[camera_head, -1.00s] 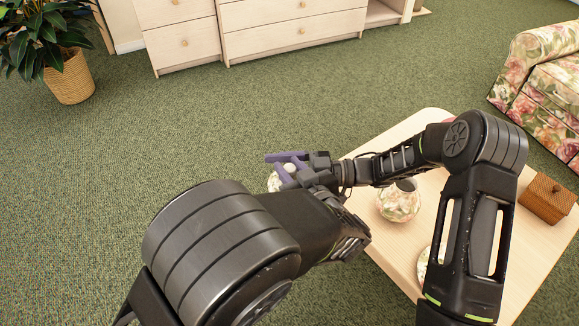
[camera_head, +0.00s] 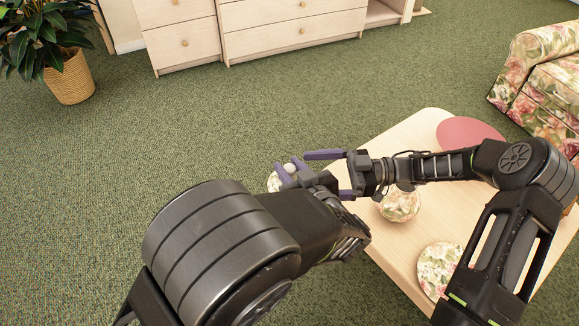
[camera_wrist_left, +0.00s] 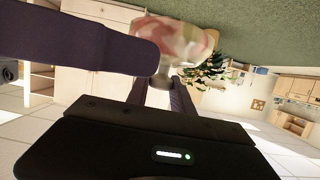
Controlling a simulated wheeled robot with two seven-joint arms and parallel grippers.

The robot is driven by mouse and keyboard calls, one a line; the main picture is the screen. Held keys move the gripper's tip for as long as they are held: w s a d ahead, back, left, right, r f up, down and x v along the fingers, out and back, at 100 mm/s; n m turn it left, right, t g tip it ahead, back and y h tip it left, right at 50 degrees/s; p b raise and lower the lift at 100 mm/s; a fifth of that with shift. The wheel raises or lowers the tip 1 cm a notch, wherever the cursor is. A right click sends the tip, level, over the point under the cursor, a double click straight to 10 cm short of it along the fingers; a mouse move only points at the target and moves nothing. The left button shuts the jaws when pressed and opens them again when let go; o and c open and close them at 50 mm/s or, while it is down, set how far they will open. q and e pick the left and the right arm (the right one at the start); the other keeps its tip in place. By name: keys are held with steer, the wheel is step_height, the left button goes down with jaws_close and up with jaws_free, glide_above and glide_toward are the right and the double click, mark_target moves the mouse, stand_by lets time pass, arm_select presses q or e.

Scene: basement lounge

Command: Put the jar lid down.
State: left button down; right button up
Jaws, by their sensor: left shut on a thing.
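The floral jar lid (camera_head: 273,183) is held off the left edge of the table in the head view, partly hidden by my left gripper. My left gripper (camera_head: 290,170) is shut on the lid's pale knob. In the left wrist view the lid (camera_wrist_left: 178,40) shows blurred beyond the fingers. My right gripper (camera_head: 325,175) is open and empty, its purple fingers wide apart, just right of the left gripper. The floral jar (camera_head: 400,207) stands on the wooden table (camera_head: 400,256), its top partly covered by my right arm.
A floral plate (camera_head: 436,262) lies on the table near my right arm. A pink round mat (camera_head: 468,131) lies at the table's far end. A floral armchair (camera_head: 540,75) stands at the right. Open green carpet (camera_head: 180,130) lies left of the table.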

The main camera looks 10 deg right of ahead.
steer(key=shift+s+d, duration=0.1)
steer(key=shift+d, duration=1.2)
